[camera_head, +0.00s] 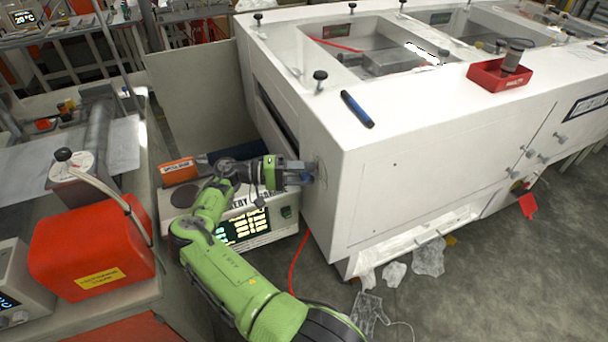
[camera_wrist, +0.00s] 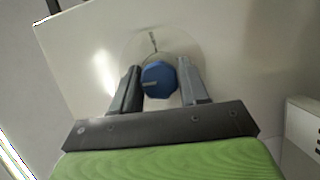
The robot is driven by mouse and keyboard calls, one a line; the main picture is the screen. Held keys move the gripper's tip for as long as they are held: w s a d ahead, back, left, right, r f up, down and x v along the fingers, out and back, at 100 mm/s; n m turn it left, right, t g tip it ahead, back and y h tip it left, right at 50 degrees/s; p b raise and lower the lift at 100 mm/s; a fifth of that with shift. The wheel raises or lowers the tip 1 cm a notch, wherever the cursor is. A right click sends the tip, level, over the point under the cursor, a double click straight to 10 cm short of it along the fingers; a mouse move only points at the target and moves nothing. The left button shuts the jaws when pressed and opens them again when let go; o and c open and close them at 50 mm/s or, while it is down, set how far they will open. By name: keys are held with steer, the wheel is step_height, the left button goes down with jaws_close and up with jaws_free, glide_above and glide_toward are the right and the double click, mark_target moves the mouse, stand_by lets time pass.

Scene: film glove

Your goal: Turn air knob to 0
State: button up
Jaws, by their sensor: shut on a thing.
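The air knob (camera_wrist: 159,80) is blue and faceted, mounted on a round plate on the side panel of the white machine (camera_head: 400,185). A thin dark mark (camera_wrist: 153,42) stands on the plate above the knob in the wrist view. My gripper (camera_wrist: 160,84) has a finger on each side of the knob and is shut on it. In the head view my gripper (camera_head: 306,174) meets the machine's left side near its front corner. There the fingers mostly hide the knob. I cannot read any scale numbers around it.
A white device with a lit display (camera_head: 245,228) stands below my arm. A red container (camera_head: 92,245) sits on the left bench. A blue marker (camera_head: 357,109) and a red tray (camera_head: 498,76) lie on the machine. Plastic scraps (camera_head: 428,258) hang at its lower edge.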

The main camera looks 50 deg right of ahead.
steer(key=shift+n, duration=0.6)
steer(key=o, duration=1)
steer(key=shift+c, duration=0.2)
steer(key=b+v, duration=0.3)
steer(key=v, duration=0.9)
steer(key=shift+f, duration=0.3)
